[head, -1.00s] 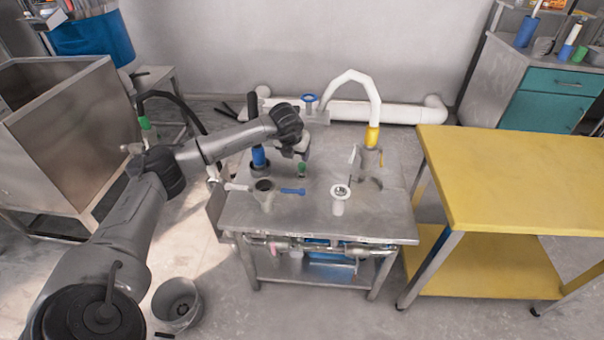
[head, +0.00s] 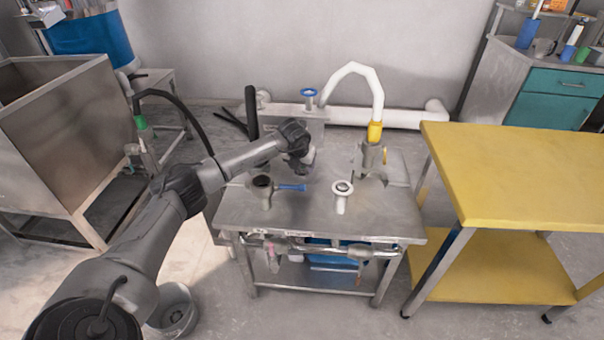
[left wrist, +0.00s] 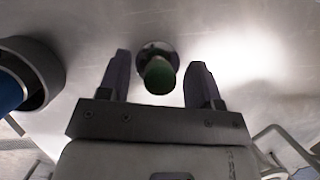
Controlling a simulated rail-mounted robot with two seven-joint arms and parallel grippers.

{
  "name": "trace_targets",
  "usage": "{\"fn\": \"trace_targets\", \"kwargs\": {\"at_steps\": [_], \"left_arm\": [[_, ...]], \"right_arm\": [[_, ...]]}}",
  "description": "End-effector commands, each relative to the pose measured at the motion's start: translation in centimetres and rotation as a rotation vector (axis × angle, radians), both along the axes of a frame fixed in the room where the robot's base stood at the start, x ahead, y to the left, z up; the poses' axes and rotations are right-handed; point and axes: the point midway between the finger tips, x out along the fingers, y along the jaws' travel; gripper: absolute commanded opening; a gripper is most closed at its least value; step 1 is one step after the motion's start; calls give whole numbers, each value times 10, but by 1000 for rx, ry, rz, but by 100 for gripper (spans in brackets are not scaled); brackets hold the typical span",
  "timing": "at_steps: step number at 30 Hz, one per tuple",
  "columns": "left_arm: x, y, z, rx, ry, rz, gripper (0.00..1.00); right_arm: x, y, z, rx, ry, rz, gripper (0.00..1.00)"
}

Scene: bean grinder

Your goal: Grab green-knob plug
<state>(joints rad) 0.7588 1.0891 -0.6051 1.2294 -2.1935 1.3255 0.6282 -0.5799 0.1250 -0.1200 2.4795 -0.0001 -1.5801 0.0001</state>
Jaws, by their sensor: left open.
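The green-knob plug (left wrist: 160,77) shows in the left wrist view as a dark green rounded knob over a round metal base on the steel surface. It is between the two fingers of my left gripper (left wrist: 160,72), with a visible gap to each finger. The fingers are open. In the head view my left gripper (head: 302,168) is low over the back middle of the steel table (head: 385,215), and the plug is hidden behind it. Whether the fingers are level with the knob is hard to tell. My right gripper is not in view.
A blue cylinder in a grey ring (left wrist: 42,75) stands left of the fingers. A grey cup (head: 262,190), a blue handle (head: 291,187) and a white-rimmed cup (head: 342,190) are on the table's front. A white hose with a yellow cuff (head: 375,131) rises right. A yellow table (head: 520,170) stands beside.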

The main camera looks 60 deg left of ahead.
Motion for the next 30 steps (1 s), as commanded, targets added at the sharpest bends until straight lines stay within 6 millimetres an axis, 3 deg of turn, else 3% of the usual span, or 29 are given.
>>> {"fn": "trace_targets", "kwargs": {"at_steps": [10, 27, 30], "left_arm": [[1, 1, -3, 1, -1, -1, 57], [1, 1, -3, 0, 0, 0, 2], [1, 1, -3, 1, -1, 0, 1]], "right_arm": [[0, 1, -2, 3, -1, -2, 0], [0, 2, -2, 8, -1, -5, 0], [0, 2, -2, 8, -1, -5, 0]]}}
